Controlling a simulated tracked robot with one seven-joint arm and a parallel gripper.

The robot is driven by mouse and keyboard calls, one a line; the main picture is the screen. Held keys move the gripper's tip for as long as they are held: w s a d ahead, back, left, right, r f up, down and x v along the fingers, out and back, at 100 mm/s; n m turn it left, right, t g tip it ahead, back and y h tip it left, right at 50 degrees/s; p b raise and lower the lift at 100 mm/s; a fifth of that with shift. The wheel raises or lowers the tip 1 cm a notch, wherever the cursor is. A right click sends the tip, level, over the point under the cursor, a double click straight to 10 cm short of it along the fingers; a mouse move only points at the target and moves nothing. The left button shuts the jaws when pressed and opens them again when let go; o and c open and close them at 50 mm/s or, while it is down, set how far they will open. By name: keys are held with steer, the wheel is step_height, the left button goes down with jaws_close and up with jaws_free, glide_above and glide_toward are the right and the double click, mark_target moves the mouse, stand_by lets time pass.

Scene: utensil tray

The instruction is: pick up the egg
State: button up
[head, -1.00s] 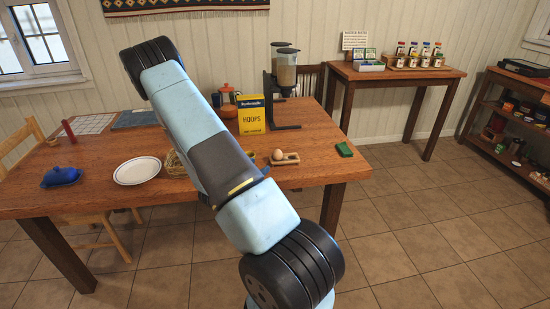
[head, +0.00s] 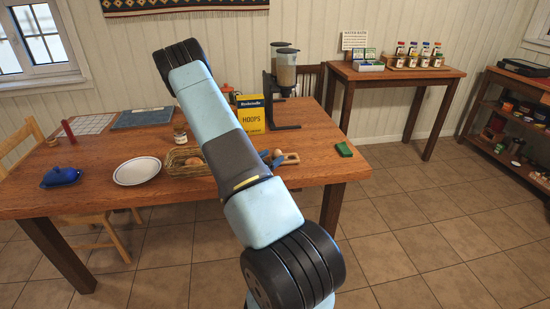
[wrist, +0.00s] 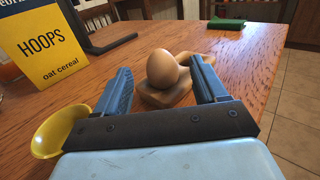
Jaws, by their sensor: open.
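A brown egg (wrist: 162,68) stands upright on a small wooden holder (wrist: 172,97) on the table. In the wrist view it shows between my gripper's two blue fingers, near their tips, with a gap on each side. My gripper (wrist: 160,64) is open and empty. In the head view the egg (head: 277,153) and holder (head: 291,159) show just right of my arm, with only a bit of the blue fingers visible beside them. Another brown egg (head: 193,161) lies in a wicker basket (head: 178,169) left of my arm.
A yellow HOOPS cereal box (wrist: 45,42) stands at left in the wrist view, with a yellow bowl (wrist: 60,128) close by my left finger. A white plate (head: 137,170) is farther left.

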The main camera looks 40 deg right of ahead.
mark_target(275, 153)
steer(key=d, duration=0.2)
steer(key=w+d, duration=0.1)
steer(key=d, duration=0.1)
steer(key=shift+d+r, duration=0.1)
steer(key=shift+d, duration=0.05)
steer(key=shift+c, duration=0.3)
steer(key=c, duration=0.7)
steer(key=shift+o, duration=0.2)
steer(key=shift+r, duration=0.15)
